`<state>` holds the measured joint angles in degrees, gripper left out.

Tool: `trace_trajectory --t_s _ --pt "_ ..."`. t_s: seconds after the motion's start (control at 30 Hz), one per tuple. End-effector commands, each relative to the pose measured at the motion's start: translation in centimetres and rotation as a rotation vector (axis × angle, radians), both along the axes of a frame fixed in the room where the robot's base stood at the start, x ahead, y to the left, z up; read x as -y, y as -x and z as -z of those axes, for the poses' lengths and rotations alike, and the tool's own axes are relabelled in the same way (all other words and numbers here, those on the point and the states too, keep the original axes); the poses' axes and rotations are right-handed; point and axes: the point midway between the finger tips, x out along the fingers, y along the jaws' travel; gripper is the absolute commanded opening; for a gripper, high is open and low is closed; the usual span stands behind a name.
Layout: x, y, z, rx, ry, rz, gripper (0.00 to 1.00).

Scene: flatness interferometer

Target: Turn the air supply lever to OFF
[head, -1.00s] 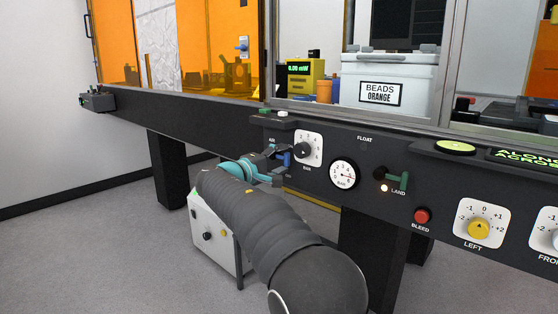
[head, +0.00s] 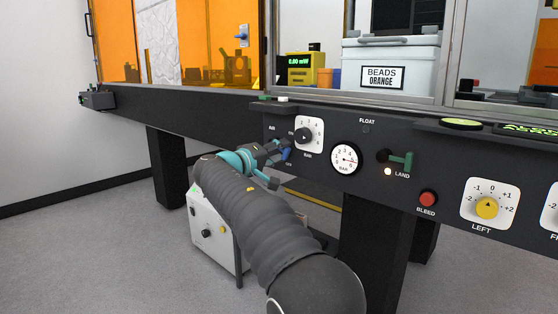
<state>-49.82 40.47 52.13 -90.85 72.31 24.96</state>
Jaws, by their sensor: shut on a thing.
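The air supply lever (head: 286,155) is a small blue handle at the left end of the dark control panel, under the AIR label. It points downward, toward the small lettering below it, which is too small to read surely. My gripper (head: 279,163), dark with teal parts, reaches it from the lower left and is shut on it. The fingers and wrist hide the lever's pivot and part of the handle.
Right of the lever are a black selector knob (head: 304,136), a round pressure gauge (head: 345,158), a green LAND lever (head: 402,160) and a red BLEED button (head: 428,198). A white floor unit (head: 216,233) stands below my arm.

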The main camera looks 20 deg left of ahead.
Motion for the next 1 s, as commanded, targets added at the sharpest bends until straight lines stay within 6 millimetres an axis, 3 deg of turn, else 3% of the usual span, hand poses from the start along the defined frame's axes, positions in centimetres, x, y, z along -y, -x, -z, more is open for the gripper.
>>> trace_trajectory --t_s 0.03,1.0 --pt "-0.1 0.0 0.7 0.017 -0.042 0.0 0.06" --pt "-2.6 -1.1 2.5 0.359 -0.871 0.0 0.06"
